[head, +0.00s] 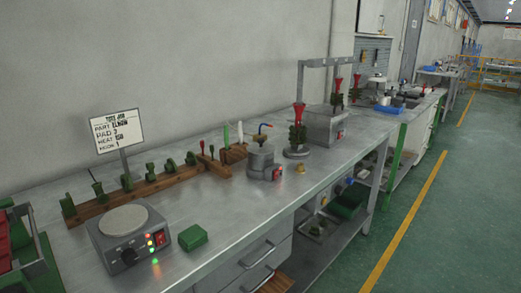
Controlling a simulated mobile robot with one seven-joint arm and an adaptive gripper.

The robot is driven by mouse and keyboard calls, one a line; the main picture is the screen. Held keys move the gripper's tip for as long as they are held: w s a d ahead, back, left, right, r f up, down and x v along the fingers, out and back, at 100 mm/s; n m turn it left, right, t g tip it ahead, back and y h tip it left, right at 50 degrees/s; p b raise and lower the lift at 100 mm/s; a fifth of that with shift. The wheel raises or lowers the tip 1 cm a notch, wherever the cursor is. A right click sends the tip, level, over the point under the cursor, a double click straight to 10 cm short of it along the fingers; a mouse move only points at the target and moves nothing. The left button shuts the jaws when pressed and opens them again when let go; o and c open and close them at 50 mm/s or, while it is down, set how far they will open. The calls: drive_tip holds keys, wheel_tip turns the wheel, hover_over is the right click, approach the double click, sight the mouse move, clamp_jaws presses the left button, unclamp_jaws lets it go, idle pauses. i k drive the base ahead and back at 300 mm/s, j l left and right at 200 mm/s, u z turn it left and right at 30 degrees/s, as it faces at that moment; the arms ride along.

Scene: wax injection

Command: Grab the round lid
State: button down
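No separate round lid can be made out with certainty. A small grey metal pot (261,163) stands mid-bench, with a round top; I cannot tell if that top is a loose lid. At the front of the bench, a grey box with a dial and lights (132,250) carries a flat, pale round plate (123,219). My gripper does not show in the head view.
A metal workbench (225,220) runs along the wall. A wooden rack (150,187) holds green parts behind the box. A green block (193,237) lies beside the box. The green floor (450,220) at right is clear.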

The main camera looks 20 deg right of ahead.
sight(260, 148)
drive_tip(key=l+z, duration=0.15)
drive_tip(key=l, duration=0.25)
drive_tip(key=i+l+z, duration=0.15)
drive_tip(key=l, duration=0.2)
drive_tip(key=i+l+z, duration=0.15)
drive_tip(key=i+j, duration=0.15)
drive_tip(key=i, duration=0.2)
